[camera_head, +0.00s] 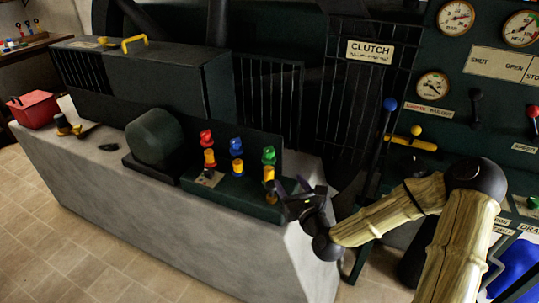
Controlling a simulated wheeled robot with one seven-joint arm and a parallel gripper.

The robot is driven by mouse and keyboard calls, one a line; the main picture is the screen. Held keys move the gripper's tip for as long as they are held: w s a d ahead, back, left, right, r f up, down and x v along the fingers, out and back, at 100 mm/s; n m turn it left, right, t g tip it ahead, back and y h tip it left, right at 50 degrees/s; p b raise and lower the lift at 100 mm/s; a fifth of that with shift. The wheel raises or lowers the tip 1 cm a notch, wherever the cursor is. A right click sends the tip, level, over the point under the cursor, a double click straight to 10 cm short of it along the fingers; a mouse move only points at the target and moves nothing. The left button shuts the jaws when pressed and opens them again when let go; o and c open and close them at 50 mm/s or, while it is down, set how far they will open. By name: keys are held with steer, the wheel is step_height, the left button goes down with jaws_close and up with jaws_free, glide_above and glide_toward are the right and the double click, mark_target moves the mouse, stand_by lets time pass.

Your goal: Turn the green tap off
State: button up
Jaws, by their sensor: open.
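The green tap (268,155) stands at the right of a row of three taps on a dark base on the stone plinth. It has a green top over a yellow body. A blue tap (236,146) is in the middle and a red tap (207,138) is at the left. My gripper (279,191) is open, at the end of my arm, just right of and below the green tap in the picture. It overlaps the yellow lower part near that tap; whether it touches cannot be told. The tap's handle angle is too small to read.
A dark rounded housing (154,138) sits left of the taps. A blue-knobbed lever (389,104) and a yellow handle (413,143) stand at the right, near my arm. A panel with gauges (432,86) is behind. A red box (33,109) is far left. Tiled floor lies clear at front left.

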mark_target(271, 153)
steer(key=p+x, duration=0.1)
steer(key=x, duration=1.6)
steer(key=shift+w+a, duration=0.15)
steer(key=c, duration=0.9)
